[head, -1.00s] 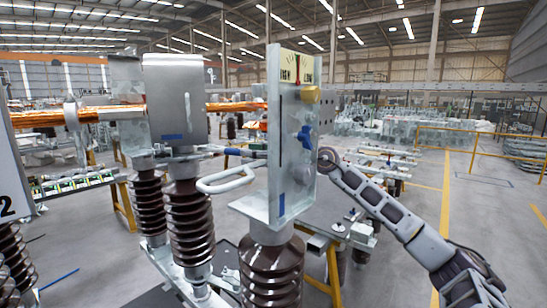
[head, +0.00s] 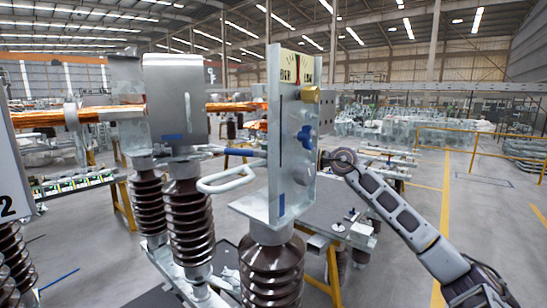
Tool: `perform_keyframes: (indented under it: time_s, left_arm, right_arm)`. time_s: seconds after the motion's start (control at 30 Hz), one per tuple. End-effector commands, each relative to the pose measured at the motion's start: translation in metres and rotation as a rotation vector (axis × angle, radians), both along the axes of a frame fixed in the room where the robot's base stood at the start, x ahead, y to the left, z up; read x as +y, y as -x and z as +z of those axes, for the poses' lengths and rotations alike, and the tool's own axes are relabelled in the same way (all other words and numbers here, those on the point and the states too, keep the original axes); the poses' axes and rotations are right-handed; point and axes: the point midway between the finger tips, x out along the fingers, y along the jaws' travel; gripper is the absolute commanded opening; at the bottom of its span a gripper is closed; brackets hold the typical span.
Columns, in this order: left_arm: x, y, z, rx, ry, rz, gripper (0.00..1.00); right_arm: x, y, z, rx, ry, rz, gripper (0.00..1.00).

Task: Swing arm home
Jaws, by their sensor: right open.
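A tall metal panel (head: 290,215) stands upright on a brown ribbed insulator (head: 271,272) in the middle of the head view. It carries a HIGH/LOW gauge (head: 296,67) with a red pointer near its middle, a brass knob (head: 311,94), a blue knob (head: 305,137) and a grey round knob (head: 303,176). A pale looped handle (head: 226,180) and a thin rod (head: 235,152) are left of the panel; I cannot tell which part is the swing arm. My right gripper (head: 326,159) is open, small and partly hidden, just right of the panel's edge. My left gripper is out of view.
Two more brown insulators (head: 190,225) stand left of the panel, with grey plates (head: 175,100) and a copper-coloured bar (head: 237,107) above. Open floor and yellow rails (head: 445,138) are at right.

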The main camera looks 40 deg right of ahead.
Motion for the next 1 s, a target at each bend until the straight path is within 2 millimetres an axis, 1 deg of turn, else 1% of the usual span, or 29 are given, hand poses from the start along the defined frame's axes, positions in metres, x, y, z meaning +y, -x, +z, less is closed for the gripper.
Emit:
perform_keyframes:
  time_s: [0.3, 0.77, 0.87, 1.0]
  left_arm:
    - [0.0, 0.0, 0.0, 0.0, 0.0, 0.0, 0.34]
    - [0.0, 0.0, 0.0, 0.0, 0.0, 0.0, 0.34]
    - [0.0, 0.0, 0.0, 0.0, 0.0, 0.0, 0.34]
    - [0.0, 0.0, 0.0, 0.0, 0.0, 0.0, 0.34]
  right_arm:
    - [-0.009, 0.015, -0.001, 0.001, -0.001, 0.0, 0.42]
    - [-0.012, 0.018, -0.001, 0.001, 0.0, -0.001, 0.42]
    - [-0.012, 0.018, -0.001, 0.001, 0.0, -0.001, 0.31]
    - [-0.014, 0.017, -0.004, 0.006, -0.015, -0.003, 0.13]
